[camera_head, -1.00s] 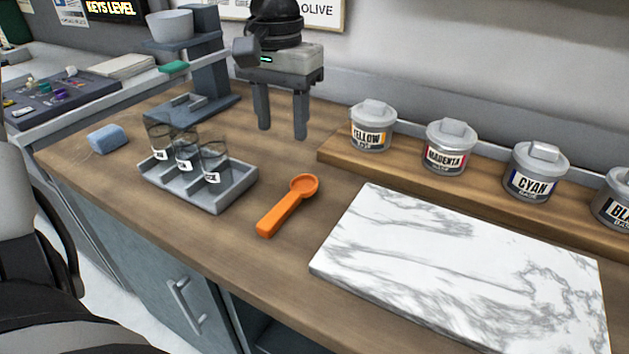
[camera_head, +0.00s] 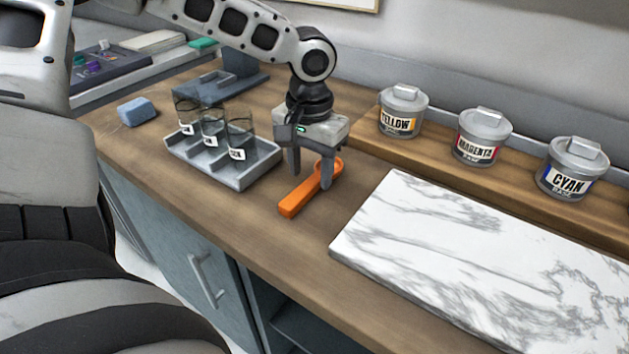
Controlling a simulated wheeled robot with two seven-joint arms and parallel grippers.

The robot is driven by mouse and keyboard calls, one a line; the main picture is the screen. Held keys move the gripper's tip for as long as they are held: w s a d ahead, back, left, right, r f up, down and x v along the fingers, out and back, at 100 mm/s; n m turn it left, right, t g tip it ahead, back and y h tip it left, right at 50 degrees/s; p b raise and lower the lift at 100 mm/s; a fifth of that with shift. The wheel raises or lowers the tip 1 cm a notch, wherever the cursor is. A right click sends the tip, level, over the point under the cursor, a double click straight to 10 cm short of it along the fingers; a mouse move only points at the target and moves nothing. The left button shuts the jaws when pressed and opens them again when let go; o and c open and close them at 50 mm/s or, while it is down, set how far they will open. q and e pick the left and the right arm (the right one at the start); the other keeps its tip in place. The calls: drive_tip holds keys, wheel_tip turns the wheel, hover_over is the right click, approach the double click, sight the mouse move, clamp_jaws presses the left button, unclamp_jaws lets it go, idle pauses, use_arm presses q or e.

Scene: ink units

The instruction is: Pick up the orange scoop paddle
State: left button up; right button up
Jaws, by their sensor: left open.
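The orange scoop paddle (camera_head: 299,197) lies on the wooden counter between the grey tray of glasses and the marble slab. Its handle points toward the front edge and its round end is toward the back. My left gripper (camera_head: 311,180) is open and points down over the paddle near its round end. One finger hides part of the round end. I cannot tell whether the fingers touch the paddle. My right gripper is not in view.
The grey tray (camera_head: 247,178) with 3 labelled glasses stands close on the left. The marble slab (camera_head: 440,250) is close on the right. Lidded tubs, such as the yellow one (camera_head: 403,112), stand on a wooden shelf behind. A blue sponge (camera_head: 137,112) lies at the left.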

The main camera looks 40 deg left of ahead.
use_arm(q)
wheel_tip(320, 180, down, 2)
drive_tip(key=shift+f, duration=0.1)
clamp_jaws()
